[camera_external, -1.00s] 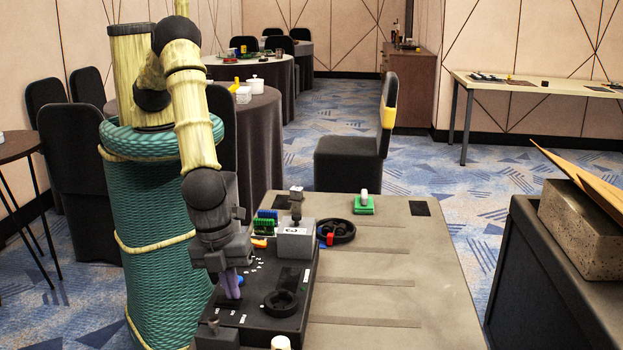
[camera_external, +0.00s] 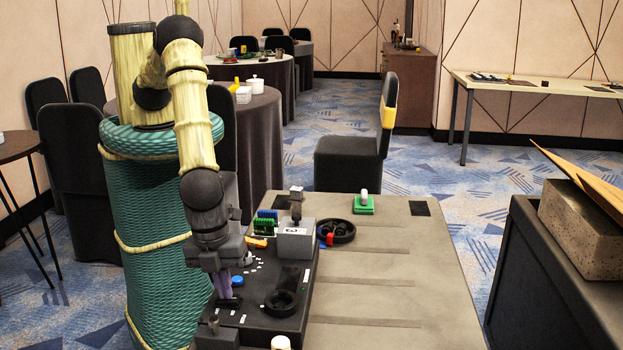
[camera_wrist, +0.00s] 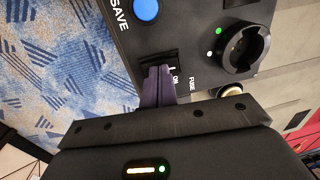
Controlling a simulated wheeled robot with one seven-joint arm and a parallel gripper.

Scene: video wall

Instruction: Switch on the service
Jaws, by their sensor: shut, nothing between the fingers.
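A black control box holds a black switch (camera_wrist: 172,60) marked ON, seen at close range in the wrist view. In the external view the switch (camera_external: 229,303) is a small dark block near the left edge of the box (camera_external: 255,318). My gripper (camera_wrist: 160,72) has its purple fingers together, with the tips at the switch's near edge and covering part of it. I cannot tell whether they touch it. In the external view my gripper (camera_external: 223,292) points down over the box's left side. The fingers partly hide the switch, so its setting is unclear.
A blue button (camera_wrist: 146,10) beside the word SAVE lies just beyond the switch. A round black socket-like part (camera_wrist: 243,48) sits to the right, near the FUSE label. A grey block (camera_external: 296,242) stands on the box's far end. The table (camera_external: 400,270) is mostly clear at right.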

